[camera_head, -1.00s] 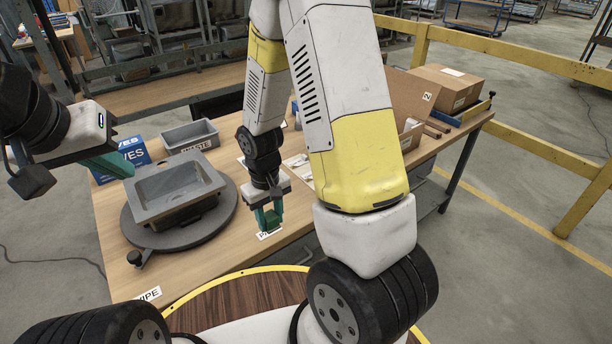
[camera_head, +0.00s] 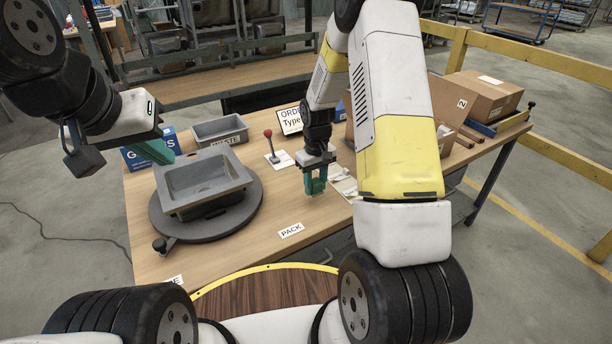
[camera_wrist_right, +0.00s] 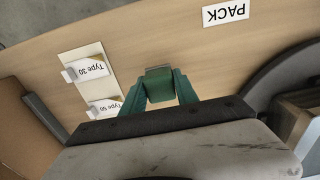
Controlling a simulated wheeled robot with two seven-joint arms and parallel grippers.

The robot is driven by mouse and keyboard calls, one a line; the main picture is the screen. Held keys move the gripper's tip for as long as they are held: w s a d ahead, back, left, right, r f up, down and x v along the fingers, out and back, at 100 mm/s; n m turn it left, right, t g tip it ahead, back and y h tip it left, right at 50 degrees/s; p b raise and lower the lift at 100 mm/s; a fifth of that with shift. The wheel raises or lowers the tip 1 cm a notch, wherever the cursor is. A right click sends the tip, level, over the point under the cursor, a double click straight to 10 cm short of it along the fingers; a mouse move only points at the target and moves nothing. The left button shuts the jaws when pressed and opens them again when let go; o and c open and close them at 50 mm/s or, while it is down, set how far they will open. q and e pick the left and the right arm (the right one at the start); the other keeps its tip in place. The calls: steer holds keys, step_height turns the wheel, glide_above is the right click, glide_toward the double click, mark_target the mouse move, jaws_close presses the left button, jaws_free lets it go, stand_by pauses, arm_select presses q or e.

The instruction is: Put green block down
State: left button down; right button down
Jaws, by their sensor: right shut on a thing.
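The green block (camera_wrist_right: 160,84) shows in the right wrist view between the teal fingers of my right gripper (camera_wrist_right: 160,94), which is shut on it. In the head view my right gripper (camera_head: 315,187) points down, low over the wooden table (camera_head: 270,215), beyond the PACK label (camera_head: 291,230). There the block blends with the teal fingers, and I cannot tell whether it touches the table. My left gripper (camera_head: 157,151) hangs at the left near the blue box; its teal fingers overlap, so its opening is unclear.
A grey sink (camera_head: 180,212) sits on a round dark turntable (camera_head: 245,222). A grey WASTE bin (camera_head: 220,129), a blue gloves box (camera_head: 139,158) and a red-knobbed lever (camera_head: 268,134) stand behind. Cardboard boxes (camera_head: 482,97) are at the right. Table around the PACK label is clear.

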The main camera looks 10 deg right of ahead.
mark_target(315, 193)
steer(key=shift+f, duration=1.75)
steer(key=shift+f, duration=0.15)
steer(key=c, duration=0.9)
jaws_free()
steer(key=shift+c, duration=0.2)
